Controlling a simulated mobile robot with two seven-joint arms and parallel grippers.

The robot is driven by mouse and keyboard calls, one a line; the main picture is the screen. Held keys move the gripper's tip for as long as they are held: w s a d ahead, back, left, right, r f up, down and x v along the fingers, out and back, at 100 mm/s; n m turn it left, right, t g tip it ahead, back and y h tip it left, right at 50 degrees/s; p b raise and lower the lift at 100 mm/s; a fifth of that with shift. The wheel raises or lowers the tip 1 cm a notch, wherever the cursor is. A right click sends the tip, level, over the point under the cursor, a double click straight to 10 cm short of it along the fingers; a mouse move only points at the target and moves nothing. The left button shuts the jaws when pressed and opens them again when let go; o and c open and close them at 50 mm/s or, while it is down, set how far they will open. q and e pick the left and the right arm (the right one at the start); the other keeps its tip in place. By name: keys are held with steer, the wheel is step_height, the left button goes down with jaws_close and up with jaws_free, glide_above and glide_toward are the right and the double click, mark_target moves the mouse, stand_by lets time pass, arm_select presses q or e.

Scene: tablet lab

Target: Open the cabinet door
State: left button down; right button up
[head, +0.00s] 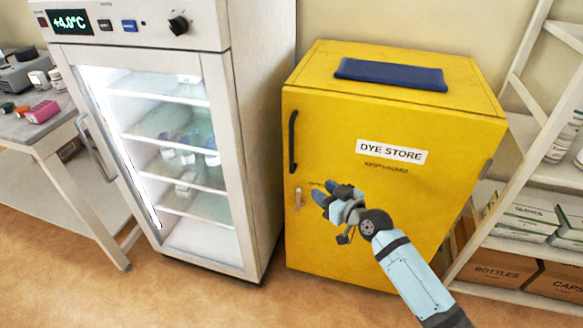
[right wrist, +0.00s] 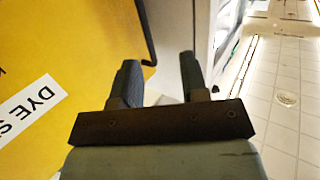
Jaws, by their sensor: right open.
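The yellow cabinet (head: 420,235) labelled DYE STORE stands in the middle right of the head view, its door closed. A black vertical handle (head: 293,142) is on the door's left edge, with a small lock and key (head: 298,198) below it. My right gripper (head: 325,191) is in front of the door, below and to the right of the handle. In the right wrist view its fingers (right wrist: 160,68) are apart with nothing between them. The black handle (right wrist: 146,35) shows there just beyond the fingertips, and the yellow door (right wrist: 70,45) fills the left. My left gripper is not in view.
A white glass-door fridge (head: 245,130) stands close to the cabinet's left side. A shelf rack (head: 515,105) with boxes is on the right. A blue pad (head: 390,74) lies on the cabinet top. Brown floor (head: 200,305) in front is clear.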

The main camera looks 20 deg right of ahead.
steer(key=t+y+b, duration=0.1)
steer(key=b, duration=0.2)
glide_toward(293, 144)
steer(key=x, duration=1)
steer(key=shift+w+a+f, duration=0.1)
steer(key=shift+w, duration=0.3)
steer(key=shift+c, duration=0.5)
jaws_close()
